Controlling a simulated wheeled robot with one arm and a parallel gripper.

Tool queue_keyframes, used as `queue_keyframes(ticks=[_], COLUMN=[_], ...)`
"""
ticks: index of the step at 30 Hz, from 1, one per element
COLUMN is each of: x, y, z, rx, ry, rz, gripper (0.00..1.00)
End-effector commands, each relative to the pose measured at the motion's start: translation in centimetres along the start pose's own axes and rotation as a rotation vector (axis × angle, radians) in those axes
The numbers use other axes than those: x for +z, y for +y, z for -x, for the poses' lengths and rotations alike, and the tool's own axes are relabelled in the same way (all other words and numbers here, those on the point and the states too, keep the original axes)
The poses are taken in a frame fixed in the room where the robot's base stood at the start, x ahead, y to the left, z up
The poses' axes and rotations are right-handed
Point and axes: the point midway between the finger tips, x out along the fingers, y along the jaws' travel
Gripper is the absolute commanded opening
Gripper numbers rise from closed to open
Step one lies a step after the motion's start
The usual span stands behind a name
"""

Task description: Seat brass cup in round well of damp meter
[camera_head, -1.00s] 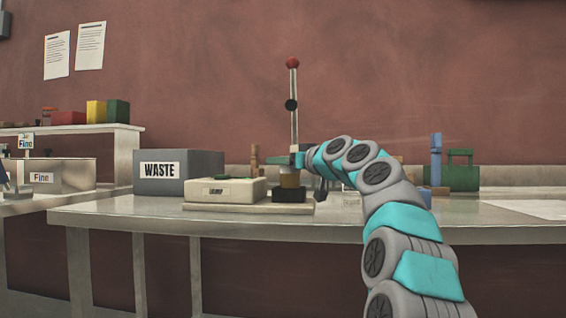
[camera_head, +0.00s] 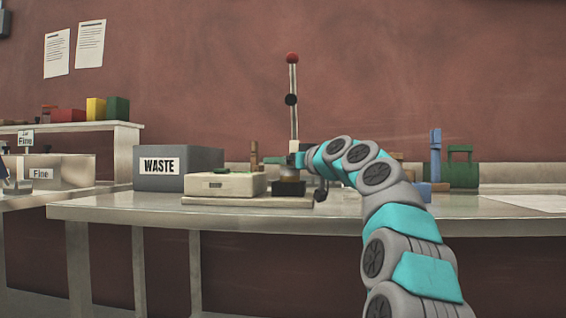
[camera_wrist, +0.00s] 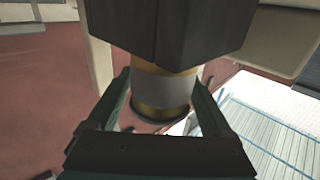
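The damp meter (camera_head: 222,185) is a cream box on a pale base plate (camera_head: 235,202), with a black block (camera_head: 288,189) at its right end. The brass cup (camera_wrist: 162,88), with a grey band, stands between my gripper's fingers in the wrist view, against the dark block (camera_wrist: 190,25). My gripper (camera_head: 291,168) is above the block in the head view, its fingertips close on both sides of the cup. The block hides the cup's lower end, so I cannot tell how deep it sits in the well.
A grey WASTE bin (camera_head: 190,165) stands left behind the meter. A post with a red ball (camera_head: 292,58) rises behind my gripper. The table front is clear.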

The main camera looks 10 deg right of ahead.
Motion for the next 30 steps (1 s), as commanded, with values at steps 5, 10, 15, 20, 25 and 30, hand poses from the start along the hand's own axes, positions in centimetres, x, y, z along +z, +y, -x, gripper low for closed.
queue_keyframes(ticks=[5,10,15,20,25,30], x=[0.1,0.2,0.2,0.1,0.0,0.0], y=[-0.1,-0.1,-0.1,0.0,0.0,-0.1], z=[-0.1,-0.1,0.3,1.4,3.2,5.4], rx=[-0.001,-0.001,-0.002,0.0,-0.001,0.0], ry=[-0.002,-0.003,-0.003,0.0,0.001,0.002], rz=[-0.001,-0.001,-0.002,-0.002,-0.003,0.0], gripper=[0.96,0.96,0.96,0.96,0.96,0.96])
